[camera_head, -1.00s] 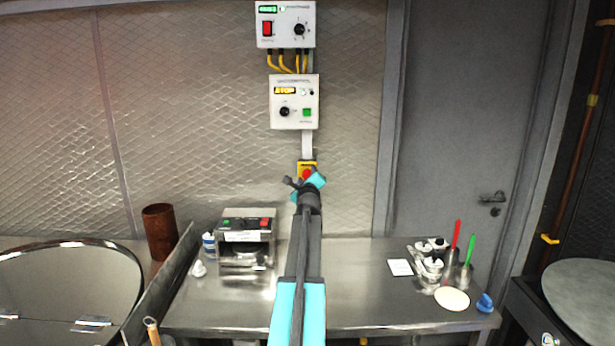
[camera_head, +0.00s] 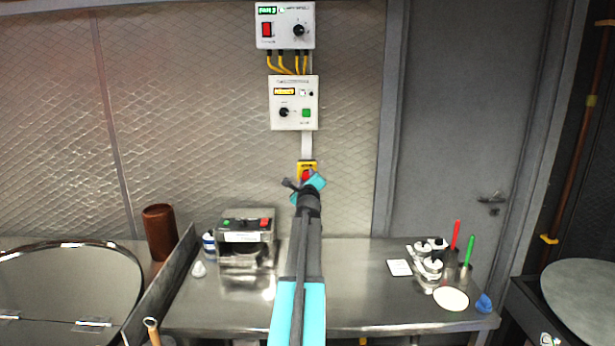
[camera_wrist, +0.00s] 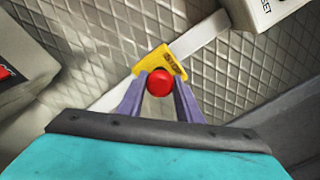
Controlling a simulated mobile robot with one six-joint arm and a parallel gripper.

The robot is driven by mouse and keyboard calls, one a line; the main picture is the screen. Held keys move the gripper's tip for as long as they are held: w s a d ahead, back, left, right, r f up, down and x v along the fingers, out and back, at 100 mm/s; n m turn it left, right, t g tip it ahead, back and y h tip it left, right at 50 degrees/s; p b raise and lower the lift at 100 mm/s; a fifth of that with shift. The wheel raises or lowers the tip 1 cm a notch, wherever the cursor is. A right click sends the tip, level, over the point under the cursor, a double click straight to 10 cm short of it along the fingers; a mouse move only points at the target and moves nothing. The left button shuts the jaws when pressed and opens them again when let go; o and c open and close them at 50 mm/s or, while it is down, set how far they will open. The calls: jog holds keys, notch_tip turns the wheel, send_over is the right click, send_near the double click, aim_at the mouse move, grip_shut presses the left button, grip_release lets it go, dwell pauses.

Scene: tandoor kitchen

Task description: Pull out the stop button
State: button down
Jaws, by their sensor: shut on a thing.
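The stop button (camera_wrist: 159,82) is a round red knob on a yellow plate (camera_wrist: 163,60) fixed to the wall. In the head view the red button (camera_head: 307,174) shows only in part, with its yellow plate (camera_head: 307,165) above my arm's end. My gripper (camera_wrist: 159,88) is shut on the red button, one purple-grey finger on each side of it. In the head view my gripper (camera_head: 308,183) hides the lower part of the button. I cannot tell from these views how far the button stands out from the plate.
A control box (camera_head: 294,103) with an amber display hangs above the button, and another box (camera_head: 286,25) hangs higher. Below stands a steel table (camera_head: 345,310) with a small machine (camera_head: 246,239) and several bottles (camera_head: 432,262). A door (camera_head: 465,120) is at the right.

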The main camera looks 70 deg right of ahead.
jog(key=shift+a+f, duration=0.15)
jog(key=shift+f, duration=0.1)
jog(key=c, duration=1.7)
grip_release()
jog(key=o, duration=0.3)
jog(key=shift+a+r, duration=0.15)
jog(key=shift+a, duration=0.05)
jog(key=shift+d, duration=0.1)
jog(key=b+v, duration=0.2)
jog(key=v, duration=1.1)
jog(key=shift+s+a, duration=0.3)
jog(key=shift+a, duration=0.05)
